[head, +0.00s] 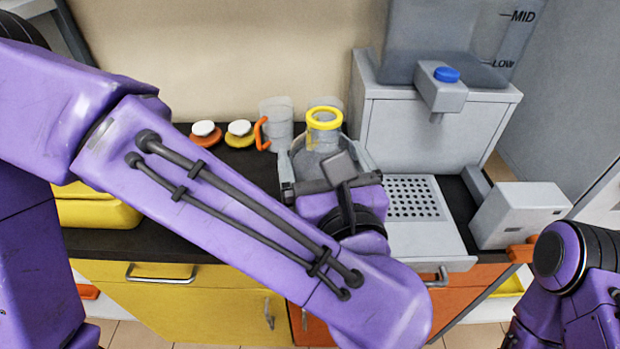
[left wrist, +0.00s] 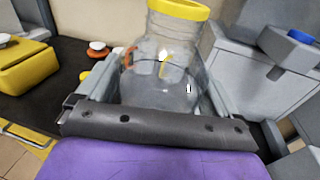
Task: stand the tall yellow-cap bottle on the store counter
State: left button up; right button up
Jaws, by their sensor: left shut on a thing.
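The tall clear bottle with a yellow cap (head: 324,118) is upright between the fingers of my left gripper (head: 323,160), over the dark counter (head: 240,165). In the left wrist view the clear bottle (left wrist: 165,75) is between the two grey fingers of the left gripper (left wrist: 160,85), which is shut on its wide body. Its yellow cap (left wrist: 180,8) is cut by the top edge. My left arm and wrist hide the bottle's lower part in the head view. I cannot tell whether its base touches the counter. My right gripper is out of view.
A grey dispenser with a blue button (head: 446,74) and perforated tray (head: 412,197) stands right. A grey box (head: 517,213) is beyond it. A yellow case (head: 95,208) is left.

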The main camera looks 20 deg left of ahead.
pick_arm(q)
jog(key=w+a+f+p, duration=0.3)
jog(key=w+a+f, duration=0.3)
jog(key=w+f, duration=0.5)
jog(key=shift+w+a+f+p, duration=0.15)
jog(key=shift+w+f+p, duration=0.15)
jog(key=shift+f, duration=0.45)
jog(key=shift+s, duration=0.1)
jog(key=shift+f, duration=0.2)
jog(key=o, duration=1.6)
jog(key=b+v, duration=0.2)
jog(key=v, duration=1)
jog(key=shift+r+b, duration=0.15)
jog(key=shift+b, duration=0.2)
